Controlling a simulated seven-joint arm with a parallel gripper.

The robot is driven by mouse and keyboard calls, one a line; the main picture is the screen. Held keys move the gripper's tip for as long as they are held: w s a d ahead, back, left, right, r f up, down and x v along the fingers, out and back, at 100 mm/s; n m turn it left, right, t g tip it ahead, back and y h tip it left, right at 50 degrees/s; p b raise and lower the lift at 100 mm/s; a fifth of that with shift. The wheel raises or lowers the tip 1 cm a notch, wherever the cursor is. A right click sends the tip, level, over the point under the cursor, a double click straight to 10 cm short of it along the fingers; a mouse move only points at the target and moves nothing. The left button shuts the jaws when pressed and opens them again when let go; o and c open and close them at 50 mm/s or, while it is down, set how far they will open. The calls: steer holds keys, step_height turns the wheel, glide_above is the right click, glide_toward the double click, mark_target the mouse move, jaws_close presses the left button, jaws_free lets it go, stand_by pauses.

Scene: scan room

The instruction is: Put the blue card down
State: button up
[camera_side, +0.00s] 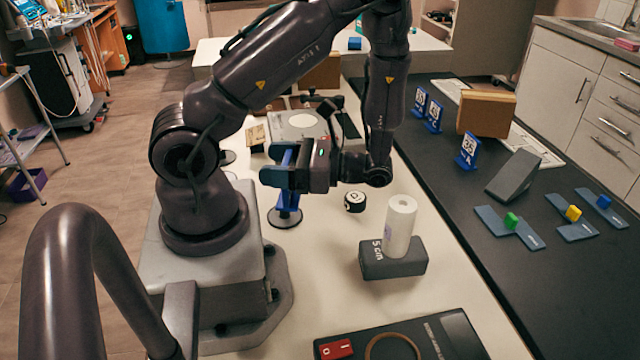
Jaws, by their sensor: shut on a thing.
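My gripper (276,174) is left of the middle, pointing left, with its jaws shut on a blue piece. I take this piece to be the blue card (289,198); it shows as a narrow upright strip, seen nearly edge-on, and part of it is hidden by the jaws. Its lower end is over a dark round disc (279,221) on the pale table. I cannot tell whether it touches the disc.
A white roll (400,226) stands on a dark grey block (376,266) to the right. A black-and-white round object (355,202) lies between it and my gripper. Blue marker stands (468,151) are on the black table (440,195). A dark panel (440,333) lies in front.

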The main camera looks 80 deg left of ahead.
steer(key=w+a+f+m+t+y, duration=0.1)
steer(key=w+a+m+t+y, duration=0.4)
steer(key=a, duration=0.3)
steer(key=w+a+f+m+t+y, duration=0.1)
steer(key=w+a+m+t+y, duration=0.2)
steer(key=a+m+t+y, duration=0.4)
steer(key=shift+w+a+f+n+g+h, duration=0.1)
steer(key=shift+w+a+f+n+g, duration=0.4)
steer(key=shift+f, duration=1)
steer(key=shift+w+a+f+n+g+h, duration=0.1)
steer(key=shift+w+a+f+n, duration=0.2)
steer(key=shift+a+f, duration=0.85)
steer(key=shift+w+a+f+n+g+h, duration=0.1)
steer(key=shift+w+a+f+n+g, duration=0.2)
steer(key=shift+f, duration=1.5)
steer(key=shift+w+f, duration=0.1)
steer(key=shift+f, duration=0.05)
steer(key=o, duration=1.2)
